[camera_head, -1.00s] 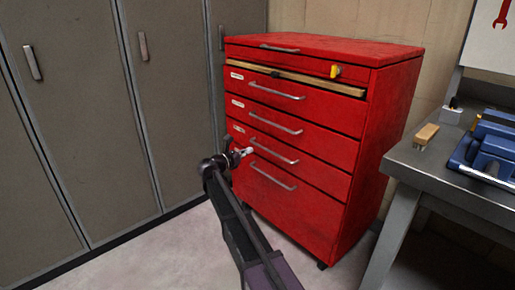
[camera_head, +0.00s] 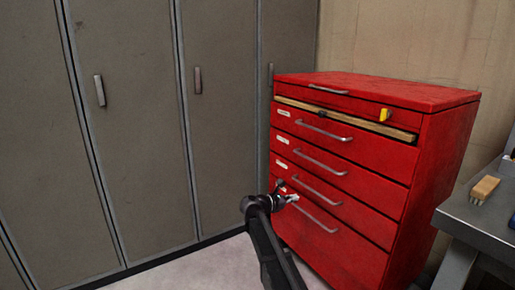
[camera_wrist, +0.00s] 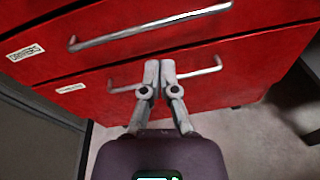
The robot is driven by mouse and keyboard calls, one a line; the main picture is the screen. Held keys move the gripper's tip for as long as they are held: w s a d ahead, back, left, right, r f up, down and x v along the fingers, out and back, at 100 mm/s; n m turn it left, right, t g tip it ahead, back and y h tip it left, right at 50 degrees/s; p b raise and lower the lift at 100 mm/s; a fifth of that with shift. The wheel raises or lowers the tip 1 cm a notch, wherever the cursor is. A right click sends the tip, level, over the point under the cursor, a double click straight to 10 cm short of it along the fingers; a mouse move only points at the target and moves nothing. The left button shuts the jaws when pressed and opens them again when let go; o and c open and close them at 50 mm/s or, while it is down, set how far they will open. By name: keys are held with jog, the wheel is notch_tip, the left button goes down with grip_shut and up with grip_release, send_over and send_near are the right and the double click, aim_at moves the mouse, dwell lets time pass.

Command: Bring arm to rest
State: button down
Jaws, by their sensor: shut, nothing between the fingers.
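My gripper (camera_head: 292,198) is in front of the lower drawers of the red tool cabinet (camera_head: 440,180) in the head view. In the wrist view my gripper (camera_wrist: 160,70) has its two fingers together with nothing between them. The fingertips overlap a silver drawer handle (camera_wrist: 205,75) in that view. I cannot tell whether they touch it. My arm reaches up from the bottom edge of the head view.
Grey lockers (camera_head: 140,130) line the left. A workbench (camera_head: 475,225) with a wooden brush (camera_head: 485,188) stands at the right. A wooden strip (camera_head: 350,118) and a yellow item (camera_head: 385,115) are at the cabinet's top drawer. Some pale floor (camera_head: 215,265) is clear.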

jog(key=s+d+f+m+g+y+p, duration=0.2)
jog(key=s+d+f+m+g+y, duration=0.15)
jog(key=s+m, duration=0.4)
jog(key=s+d+f+m+g+y+p, duration=0.2)
jog(key=s+f+m+y, duration=0.15)
jog(key=s, duration=0.65)
jog(key=s+a+m+g+y+p, duration=0.1)
jog(key=s+a+m+y+p, duration=0.1)
jog(key=s+m+y, duration=0.4)
jog(key=s+a+m+g+y+p, duration=0.1)
jog(key=s+a+m+p, duration=0.15)
jog(key=s+m, duration=0.45)
notch_tip(320, 180, up, 36)
jog(key=s+n+p, duration=0.1)
jog(key=n+p, duration=0.1)
jog(key=p, duration=3.4)
jog(key=shift+s+r, duration=0.2)
jog(key=shift+s, duration=0.15)
